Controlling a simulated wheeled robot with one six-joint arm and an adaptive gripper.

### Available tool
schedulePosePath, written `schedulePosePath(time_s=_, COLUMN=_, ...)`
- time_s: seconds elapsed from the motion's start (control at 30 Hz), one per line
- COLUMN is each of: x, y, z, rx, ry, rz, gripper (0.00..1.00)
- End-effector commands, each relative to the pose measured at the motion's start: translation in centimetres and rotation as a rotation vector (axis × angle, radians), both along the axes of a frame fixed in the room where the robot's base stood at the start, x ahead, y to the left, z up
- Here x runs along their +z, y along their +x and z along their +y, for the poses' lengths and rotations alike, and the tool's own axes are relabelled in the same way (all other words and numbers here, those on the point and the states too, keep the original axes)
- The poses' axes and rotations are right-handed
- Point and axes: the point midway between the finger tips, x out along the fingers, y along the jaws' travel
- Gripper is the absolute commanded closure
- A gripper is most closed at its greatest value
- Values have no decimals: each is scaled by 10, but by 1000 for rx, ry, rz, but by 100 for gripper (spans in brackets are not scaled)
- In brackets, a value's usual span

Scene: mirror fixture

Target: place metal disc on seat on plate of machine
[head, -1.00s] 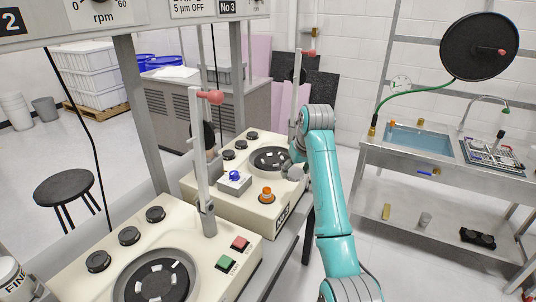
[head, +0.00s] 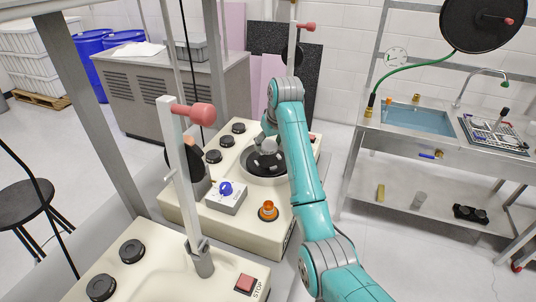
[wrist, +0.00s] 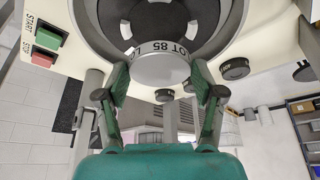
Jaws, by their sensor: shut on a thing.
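My gripper (wrist: 161,80) is shut on the metal disc (wrist: 162,68), a grey round piece marked "LOT 85", with one finger at each side of it. In the wrist view the machine's round plate (wrist: 235,28) lies just beyond the disc, with a dark ring and pale blocks on it. The disc overlaps the plate's near edge in that view; I cannot tell whether they touch. In the head view my gripper (head: 267,138) is at the plate (head: 264,162) of the far cream machine (head: 235,192).
A control box with a blue knob (head: 226,193) and an orange button (head: 268,210) sit in front of the plate. A sink bench (head: 418,121) stands at the right, across open floor.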

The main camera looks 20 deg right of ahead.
Motion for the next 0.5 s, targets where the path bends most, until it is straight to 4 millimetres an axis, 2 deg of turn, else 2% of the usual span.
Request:
schedulePosePath(time_s=0.4, x=-45, y=0, z=0, rx=0, ry=0, rz=0, gripper=72)
schedulePosePath(time_s=0.5, x=-48, y=1, z=0, rx=0, ry=0, rz=-3, gripper=72)
